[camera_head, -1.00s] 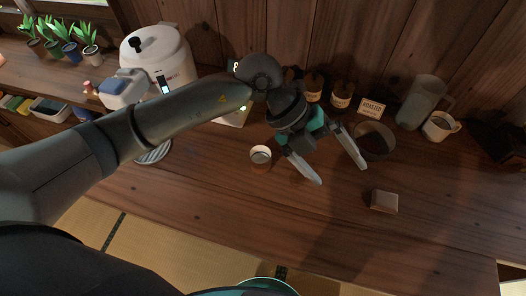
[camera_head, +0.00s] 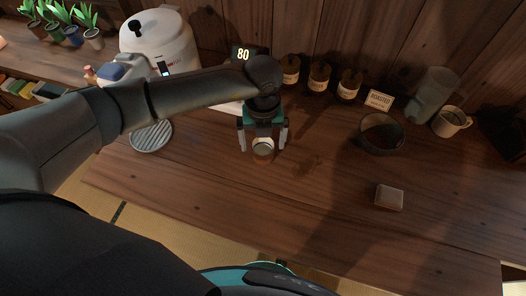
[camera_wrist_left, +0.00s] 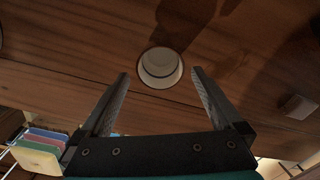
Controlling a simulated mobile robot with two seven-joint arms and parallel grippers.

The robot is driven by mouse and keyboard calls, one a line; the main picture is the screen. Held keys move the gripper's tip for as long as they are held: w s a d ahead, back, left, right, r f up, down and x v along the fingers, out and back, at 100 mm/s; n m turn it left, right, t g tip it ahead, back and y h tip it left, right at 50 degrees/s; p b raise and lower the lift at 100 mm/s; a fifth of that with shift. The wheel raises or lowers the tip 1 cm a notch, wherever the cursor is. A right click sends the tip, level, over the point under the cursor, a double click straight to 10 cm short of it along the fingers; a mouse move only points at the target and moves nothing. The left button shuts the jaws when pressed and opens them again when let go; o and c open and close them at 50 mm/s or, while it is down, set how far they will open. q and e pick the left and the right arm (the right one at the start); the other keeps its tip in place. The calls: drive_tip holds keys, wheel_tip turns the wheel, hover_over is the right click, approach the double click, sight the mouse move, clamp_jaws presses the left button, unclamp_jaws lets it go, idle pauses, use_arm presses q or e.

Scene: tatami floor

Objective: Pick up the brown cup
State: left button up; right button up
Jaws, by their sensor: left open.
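The brown cup (camera_head: 263,156) is small, with a pale rim and a brown side, and stands upright on the wooden counter. In the left wrist view I look down into its white inside (camera_wrist_left: 160,66). My left gripper (camera_head: 263,147) is open above the cup, with one finger to each side of it in the head view. In the left wrist view the cup shows just beyond the gap between the fingertips (camera_wrist_left: 160,74). I cannot tell whether the fingers touch it. My right gripper is not in view.
A dark bowl (camera_head: 381,134), a small block (camera_head: 389,197), a white mug (camera_head: 451,121) and a grey pitcher (camera_head: 432,97) stand to the right. Brown jars (camera_head: 319,77) line the back wall. A white cooker (camera_head: 158,42) and a round grille (camera_head: 152,136) are at left.

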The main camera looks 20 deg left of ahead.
sight(263, 151)
use_arm(q)
drive_tip(key=shift+w+f+b, duration=0.15)
drive_tip(key=shift+f+b, duration=0.05)
drive_tip(key=shift+f, duration=1.25)
drive_tip(key=shift+w+f+b, duration=0.15)
drive_tip(key=shift+f+b, duration=0.05)
drive_tip(key=shift+f, duration=1.25)
drive_tip(key=shift+c, duration=0.2)
drive_tip(key=shift+r, duration=0.1)
drive_tip(key=c, duration=1.4)
drive_tip(key=shift+r, duration=0.1)
